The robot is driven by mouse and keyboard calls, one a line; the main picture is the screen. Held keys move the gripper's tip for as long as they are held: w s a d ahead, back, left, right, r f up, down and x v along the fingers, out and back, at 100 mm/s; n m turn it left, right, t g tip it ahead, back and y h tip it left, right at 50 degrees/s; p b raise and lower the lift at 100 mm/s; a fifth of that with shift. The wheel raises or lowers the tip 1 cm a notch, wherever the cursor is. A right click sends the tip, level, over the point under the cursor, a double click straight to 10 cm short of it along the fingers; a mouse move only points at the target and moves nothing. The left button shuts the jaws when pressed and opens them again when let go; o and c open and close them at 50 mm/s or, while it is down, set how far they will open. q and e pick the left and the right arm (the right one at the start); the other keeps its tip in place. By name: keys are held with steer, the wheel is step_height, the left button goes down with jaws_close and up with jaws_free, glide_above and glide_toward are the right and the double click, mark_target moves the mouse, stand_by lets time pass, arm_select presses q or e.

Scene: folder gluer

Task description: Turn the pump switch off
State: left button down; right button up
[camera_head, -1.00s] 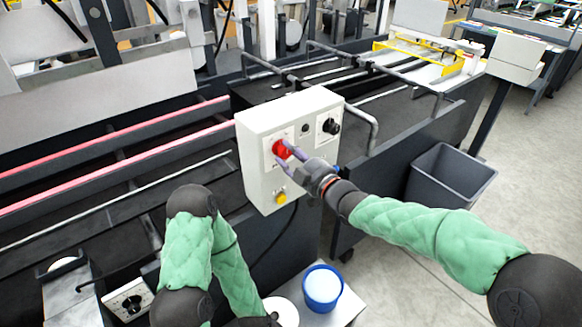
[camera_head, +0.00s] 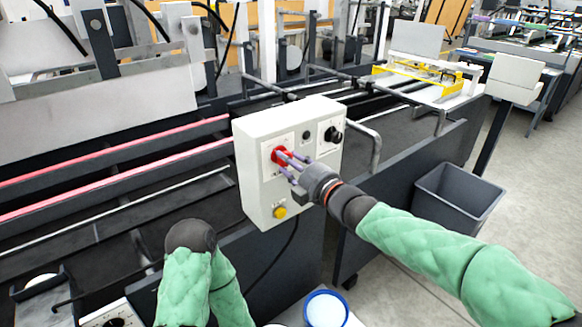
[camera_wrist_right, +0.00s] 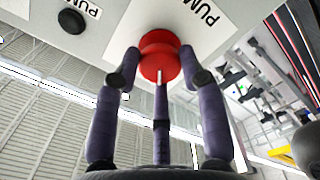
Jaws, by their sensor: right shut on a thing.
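The pump switch is a red knob (camera_head: 280,156) on the front of a white control box (camera_head: 258,197). My right gripper (camera_head: 288,160) is at the knob, its purple fingers shut on it. In the right wrist view the red knob (camera_wrist_right: 160,54) sits between the fingertips of the right gripper (camera_wrist_right: 160,75), on a white label reading "PUM". The rest of that label is cut off or hidden. My left arm is at the lower left of the head view, and its gripper is not visible there.
The box also carries a black knob (camera_head: 332,134) at upper right, a small dark button (camera_head: 306,135) and a yellow button (camera_head: 280,212). A grey bin (camera_head: 457,198) stands on the floor to the right. A blue-rimmed tub (camera_head: 326,309) is below.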

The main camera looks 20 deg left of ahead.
steer(key=shift+s+a+r, duration=0.1)
steer(key=shift+s+r, duration=0.05)
steer(key=shift+r, duration=0.05)
steer(key=o, duration=0.9)
steer(key=shift+o, duration=1.1)
steer(key=shift+s+a, duration=0.1)
steer(key=shift+a, duration=0.05)
steer(key=shift+f, duration=0.1)
steer(key=v, duration=1.2)
